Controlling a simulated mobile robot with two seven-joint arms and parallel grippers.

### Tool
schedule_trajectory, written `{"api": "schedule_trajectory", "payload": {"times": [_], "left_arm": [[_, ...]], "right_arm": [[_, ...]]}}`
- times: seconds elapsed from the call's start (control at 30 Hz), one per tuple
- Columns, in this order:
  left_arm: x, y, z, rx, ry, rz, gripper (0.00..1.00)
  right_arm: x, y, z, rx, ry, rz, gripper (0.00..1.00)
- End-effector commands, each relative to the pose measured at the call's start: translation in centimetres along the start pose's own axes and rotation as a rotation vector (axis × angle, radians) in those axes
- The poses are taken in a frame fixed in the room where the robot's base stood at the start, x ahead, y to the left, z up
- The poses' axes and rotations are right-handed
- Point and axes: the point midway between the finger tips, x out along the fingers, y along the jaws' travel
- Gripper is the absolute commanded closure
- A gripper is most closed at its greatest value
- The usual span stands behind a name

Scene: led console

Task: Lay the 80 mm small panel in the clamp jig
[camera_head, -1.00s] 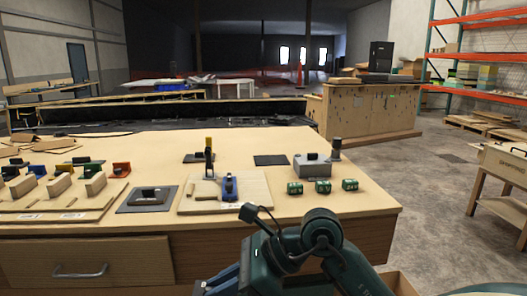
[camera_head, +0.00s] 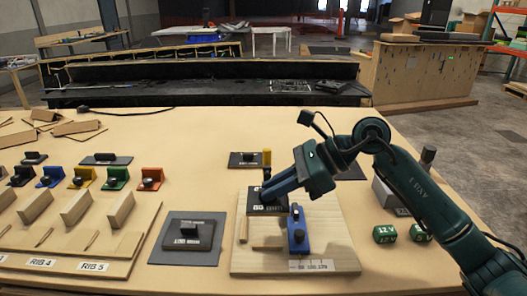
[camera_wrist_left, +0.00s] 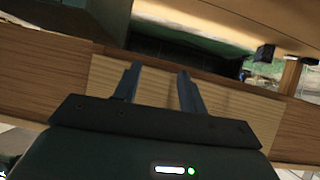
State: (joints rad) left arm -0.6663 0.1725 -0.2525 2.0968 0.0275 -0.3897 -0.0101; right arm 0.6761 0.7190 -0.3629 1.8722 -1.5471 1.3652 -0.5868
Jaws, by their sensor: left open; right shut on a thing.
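My right gripper (camera_head: 268,193) reaches over the board from the right, shut on a small dark panel with white lettering (camera_head: 262,208). The panel is over the back left part of the jig; I cannot tell if it touches the board. The gripper hides part of it. My left gripper (camera_wrist_left: 157,88) shows only in the left wrist view, open and empty, in front of wooden furniture.
A larger dark panel (camera_head: 190,232) lies on a grey mat (camera_head: 160,256) left of the jig. Green 12 V blocks (camera_head: 384,234) stand to the right. Wooden ribs (camera_head: 118,212) and coloured clamps (camera_head: 117,178) fill the left.

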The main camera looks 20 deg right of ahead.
Motion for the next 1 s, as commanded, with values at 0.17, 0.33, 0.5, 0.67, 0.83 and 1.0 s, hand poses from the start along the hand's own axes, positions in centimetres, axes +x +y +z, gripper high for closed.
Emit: {"api": "schedule_trajectory", "payload": {"times": [0.17,0.33,0.5,0.67,0.83,1.0], "left_arm": [[0.0,0.1,0.3,0.004,-0.009,0.002,0.58],[0.3,0.3,1.0,0.005,-0.013,0.007,0.58],[0.5,0.7,1.2,0.007,0.000,0.019,0.58],[0.8,0.8,1.1,-0.002,0.021,0.028,0.58],[1.0,0.8,1.2,-0.016,0.031,0.033,0.58],[1.1,0.6,1.2,-0.020,0.032,0.030,0.58]], "right_arm": [[0.0,-0.3,0.2,-0.003,0.002,0.005,1.00],[0.6,-0.3,-0.7,-0.002,0.001,0.006,1.00],[1.6,-0.2,-2.2,-0.001,0.000,0.006,1.00],[2.7,-0.3,-3.8,-0.002,0.000,0.005,1.00],[3.4,-0.3,-4.9,-0.002,0.000,0.005,1.00],[3.6,-0.3,-5.1,-0.003,0.000,0.004,1.00]]}}
